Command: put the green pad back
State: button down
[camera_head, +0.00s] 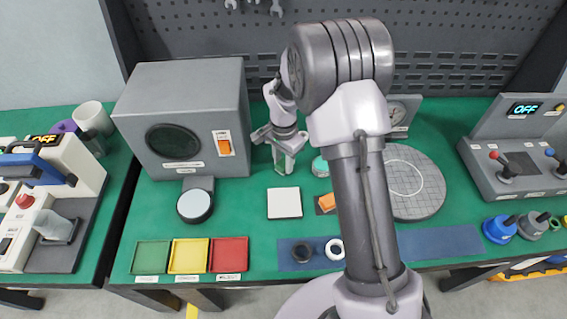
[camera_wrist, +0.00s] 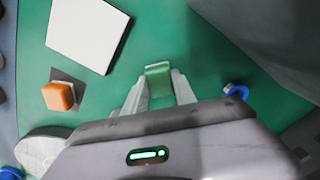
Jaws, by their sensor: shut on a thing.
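A small green pad (camera_wrist: 158,70) sits between the two fingertips of my gripper (camera_wrist: 159,86) in the wrist view, and the fingers are shut on it. In the head view my gripper (camera_head: 283,158) points down over the green bench, right of the grey box and behind the white square plate. The pad is hard to make out against the green bench there. Whether its lower end touches the bench I cannot tell.
A white square plate (camera_head: 284,203) lies in front of my gripper. An orange block (camera_head: 327,201) on a dark square is to its right. The grey box (camera_head: 186,118) stands close on the left. Green, yellow and red trays (camera_head: 189,255) line the front edge.

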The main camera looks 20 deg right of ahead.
jog(key=shift+f, duration=0.2)
jog(key=c, duration=1)
grip_release()
jog(key=shift+r, duration=0.1)
notch_tip(320, 180, up, 12)
jog(key=p, duration=0.5)
notch_tip(320, 180, up, 13)
jog(key=n+t, duration=0.2)
send_over(284, 163)
jog(key=s+a, duration=0.2)
jog(key=s, duration=0.6)
jog(key=s+r+n+t, duration=0.1)
jog(key=s+r, duration=0.1)
jog(key=s, duration=0.4)
jog(key=s+a+r+n+t+y, duration=0.1)
jog(key=s+r+n, duration=0.1)
jog(key=s, duration=0.4)
jog(key=s+a+r+n+t+y, duration=0.1)
jog(key=s+r, duration=0.1)
jog(key=s, duration=0.4)
jog(key=shift+s+r+n+t, duration=0.1)
jog(key=shift+n+t, duration=0.3)
